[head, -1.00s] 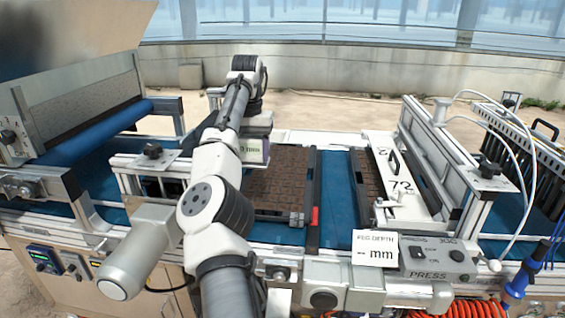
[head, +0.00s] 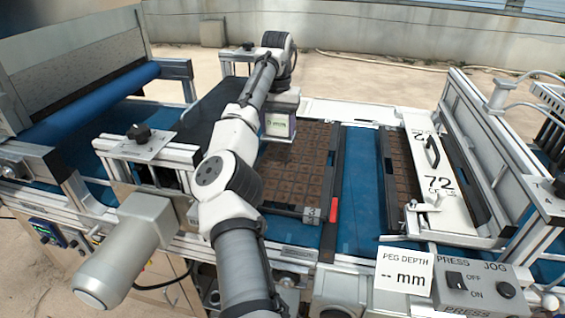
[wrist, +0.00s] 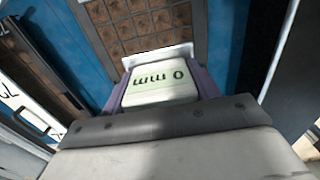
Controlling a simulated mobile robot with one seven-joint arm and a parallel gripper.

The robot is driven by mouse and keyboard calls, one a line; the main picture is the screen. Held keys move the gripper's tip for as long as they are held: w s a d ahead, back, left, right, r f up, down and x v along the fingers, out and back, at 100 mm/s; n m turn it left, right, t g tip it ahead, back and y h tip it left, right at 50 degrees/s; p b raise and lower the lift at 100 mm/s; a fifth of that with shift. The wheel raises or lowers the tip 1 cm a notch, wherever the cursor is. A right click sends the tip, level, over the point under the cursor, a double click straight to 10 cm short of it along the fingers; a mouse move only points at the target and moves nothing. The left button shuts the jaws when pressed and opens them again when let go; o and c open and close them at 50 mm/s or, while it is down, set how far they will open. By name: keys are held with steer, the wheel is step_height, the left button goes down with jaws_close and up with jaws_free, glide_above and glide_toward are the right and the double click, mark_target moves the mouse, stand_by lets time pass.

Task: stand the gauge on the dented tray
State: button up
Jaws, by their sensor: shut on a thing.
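My gripper (wrist: 160,97) is shut on the gauge (wrist: 160,85), a pale block with a "0 mm" display. Its purple fingers sit on both sides of it. In the head view the gauge (head: 280,126) shows as a small light block under my wrist, over the far left part of a tray of brown soil cells (head: 298,165). The same tray (wrist: 150,22) lies ahead of the gauge in the wrist view. I cannot tell whether the gauge touches it. A second tray (head: 400,170) lies partly under the "72" plate at the right. No dent shows clearly on either tray.
Blue belt (head: 360,190) lies bare between the trays. A dark rail with a red tab (head: 333,210) borders the near tray. The white "72" plate (head: 440,185), press frame, "PEG DEPTH -- mm" sign (head: 404,271) and press switch box (head: 480,290) stand at the right.

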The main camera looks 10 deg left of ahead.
step_height(320, 180, down, 14)
steer(key=shift+r+p, duration=0.1)
steer(key=shift+p, duration=1.1)
steer(key=o, duration=1.1)
step_height(320, 180, up, 12)
steer(key=b, duration=0.3)
